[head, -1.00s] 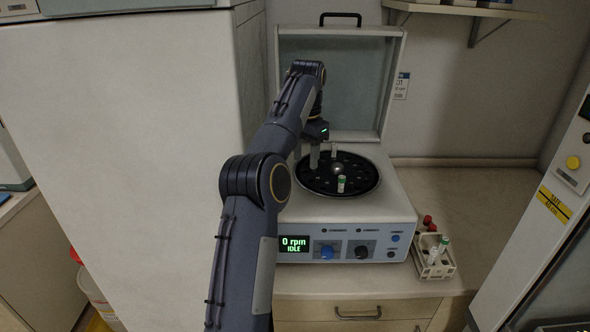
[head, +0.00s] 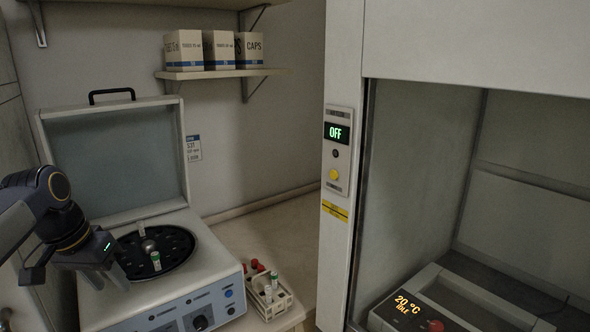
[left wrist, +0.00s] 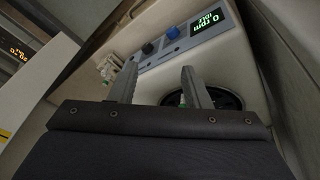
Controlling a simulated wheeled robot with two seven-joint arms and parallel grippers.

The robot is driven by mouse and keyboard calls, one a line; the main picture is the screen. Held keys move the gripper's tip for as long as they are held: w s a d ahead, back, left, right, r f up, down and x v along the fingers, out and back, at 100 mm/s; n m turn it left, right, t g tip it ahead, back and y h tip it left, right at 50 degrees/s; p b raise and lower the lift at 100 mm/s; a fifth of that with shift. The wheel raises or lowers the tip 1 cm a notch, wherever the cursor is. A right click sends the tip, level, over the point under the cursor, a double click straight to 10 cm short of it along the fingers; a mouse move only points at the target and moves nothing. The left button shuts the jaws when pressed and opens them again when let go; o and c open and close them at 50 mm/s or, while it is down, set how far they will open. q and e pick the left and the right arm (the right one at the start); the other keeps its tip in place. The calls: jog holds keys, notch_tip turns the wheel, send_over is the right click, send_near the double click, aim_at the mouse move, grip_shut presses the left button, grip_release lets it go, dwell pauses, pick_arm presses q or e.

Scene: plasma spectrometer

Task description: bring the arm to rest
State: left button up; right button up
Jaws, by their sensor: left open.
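My left gripper (head: 78,278) is open and empty, at the left of the head view above the left part of the centrifuge (head: 222,268). In the left wrist view its two fingers stand apart (left wrist: 160,76) with nothing between them. The centrifuge lid (head: 118,155) is up. The black rotor (head: 178,243) holds a green-capped tube (head: 156,261) near its front and another tube (head: 141,229) toward the back. In the left wrist view the rotor (left wrist: 228,97) is partly hidden behind a finger; the display (left wrist: 205,27) reads 0 rpm, IDLE. My right gripper does not show.
A white tube rack (head: 282,303) with several tubes stands right of the centrifuge on the counter (head: 285,235). A tall cabinet with an OFF panel (head: 337,133) and a device reading 20 °C (head: 400,308) are at right. A shelf (head: 215,74) holds boxes.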

pick_arm(q)
jog(key=s+d+f+n+t+h+b, duration=0.1)
jog(key=s+d+f, duration=0.6)
jog(key=s, duration=0.3)
jog(key=s+d+f+n+t+h+b, duration=0.1)
jog(key=s+d+f, duration=0.7)
jog(key=s, duration=0.2)
jog(key=shift+s+d+f+t, duration=0.2)
jog(key=shift+d+f+t, duration=0.1)
jog(key=shift+d+t, duration=0.1)
